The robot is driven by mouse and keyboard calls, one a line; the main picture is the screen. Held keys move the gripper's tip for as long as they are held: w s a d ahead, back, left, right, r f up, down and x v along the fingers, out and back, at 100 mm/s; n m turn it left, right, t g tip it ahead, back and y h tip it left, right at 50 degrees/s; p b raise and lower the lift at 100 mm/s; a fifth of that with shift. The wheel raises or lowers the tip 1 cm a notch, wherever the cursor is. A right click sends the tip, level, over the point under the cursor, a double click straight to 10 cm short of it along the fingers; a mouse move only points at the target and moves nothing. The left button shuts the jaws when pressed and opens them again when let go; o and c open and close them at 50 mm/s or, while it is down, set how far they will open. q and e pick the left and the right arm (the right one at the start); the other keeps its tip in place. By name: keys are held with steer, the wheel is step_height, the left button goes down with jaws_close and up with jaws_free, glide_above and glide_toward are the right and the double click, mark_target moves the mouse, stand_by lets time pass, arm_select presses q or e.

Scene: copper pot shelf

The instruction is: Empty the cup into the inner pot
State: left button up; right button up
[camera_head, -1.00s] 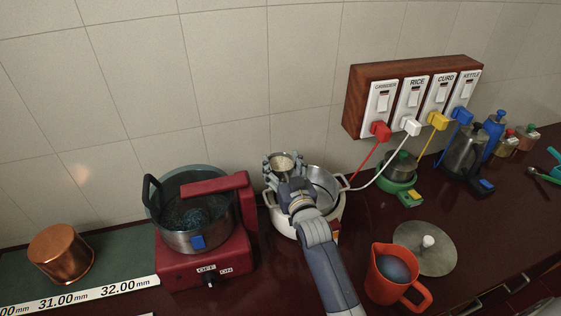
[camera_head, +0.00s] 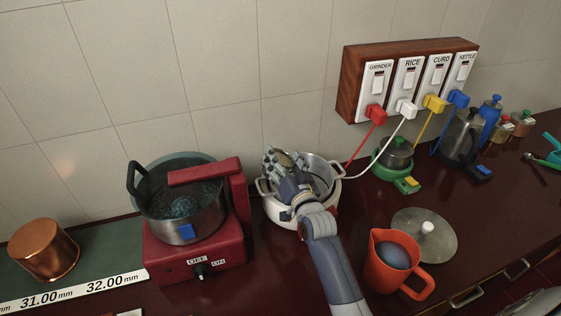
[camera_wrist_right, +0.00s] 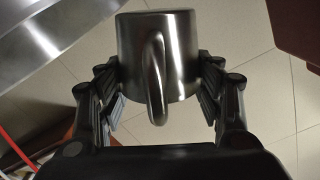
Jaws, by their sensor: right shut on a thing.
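The small steel cup (camera_wrist_right: 158,55) is held between the fingers of my right gripper (camera_wrist_right: 160,90), its handle facing the wrist camera. In the head view my right gripper (camera_head: 280,165) and the cup (camera_head: 285,160) are over the left part of the white cooker (camera_head: 271,211). The cup looks tilted there; its contents cannot be made out clearly. The steel inner pot (camera_head: 322,172) sits inside the cooker, partly hidden by my gripper and arm. A curved metal wall, likely this pot, shows at the upper left of the wrist view. My left gripper is not in view.
A red grinder (camera_head: 195,252) with a steel bowl stands close on the left. An orange jug (camera_head: 391,268) and a round lid (camera_head: 425,236) lie to the right. Red and white cords run from the switch board (camera_head: 410,80). A copper pot (camera_head: 44,250) is far left.

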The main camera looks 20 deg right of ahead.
mark_target(293, 162)
steer(key=shift+d+f+m+b, duration=0.3)
steer(key=shift+f+m+b, duration=0.3)
steer(key=shift+m+b, duration=0.15)
steer(key=shift+d+f+m+b, duration=0.3)
steer(key=shift+f+m+b, duration=0.3)
steer(key=shift+m+b, duration=0.1)
steer(key=m, duration=0.2)
steer(key=d+r+m, duration=0.1)
steer(key=m, duration=0.1)
steer(key=m+b, duration=0.1)
steer(key=m, duration=0.1)
steer(key=shift+s+d+r, duration=0.1)
steer(key=shift+d+r, duration=0.15)
steer(key=shift+d, duration=0.05)
steer(key=shift+d+r+m+p, duration=0.15)
steer(key=shift+m+p, duration=0.2)
steer(key=shift+p, duration=0.05)
steer(key=d+m+p, duration=0.1)
steer(key=m, duration=0.2)
steer(key=d+m, duration=0.1)
steer(key=m, duration=0.1)
steer(key=d+m+p, duration=0.1)
steer(key=m, duration=0.2)
steer(key=shift+s+m+p, duration=0.1)
steer(key=shift+m+p, duration=0.2)
steer(key=shift+p, duration=0.05)
steer(key=shift+a, duration=0.1)
